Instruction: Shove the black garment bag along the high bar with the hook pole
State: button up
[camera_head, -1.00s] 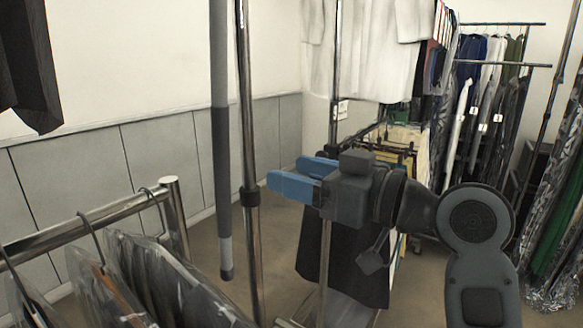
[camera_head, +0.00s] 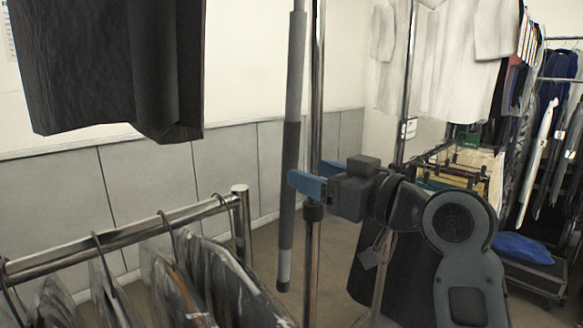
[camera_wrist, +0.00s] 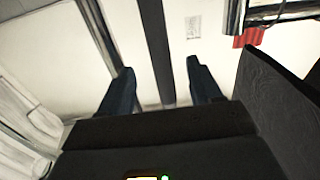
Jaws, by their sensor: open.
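The hook pole (camera_head: 291,140) hangs upright, grey with a darker grip section; its top is out of view. My gripper (camera_head: 318,178) is open at the dark grip. Its near blue finger crosses in front of the pole and the far finger is partly hidden. In the wrist view, the pole (camera_wrist: 155,45) runs between the two open fingers (camera_wrist: 160,88), with gaps on both sides. The black garment bag (camera_head: 85,70) hangs at upper left in the head view, only its lower part showing. The high bar is not in view in the head view.
A chrome post (camera_head: 317,100) stands just right of the pole. A low rail (camera_head: 130,232) with plastic-covered clothes is at lower left. White garments (camera_head: 455,65) hang behind on the right. A blue cloth (camera_head: 522,248) lies on a dark case.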

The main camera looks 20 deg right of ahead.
jog(key=x, duration=0.6)
dwell(0.3)
jog(key=shift+c, duration=0.5)
grip_shut()
dwell(0.8)
jog(key=shift+r, duration=0.15)
notch_tip(320, 180, up, 4)
jog(key=p, duration=0.3)
dwell(0.8)
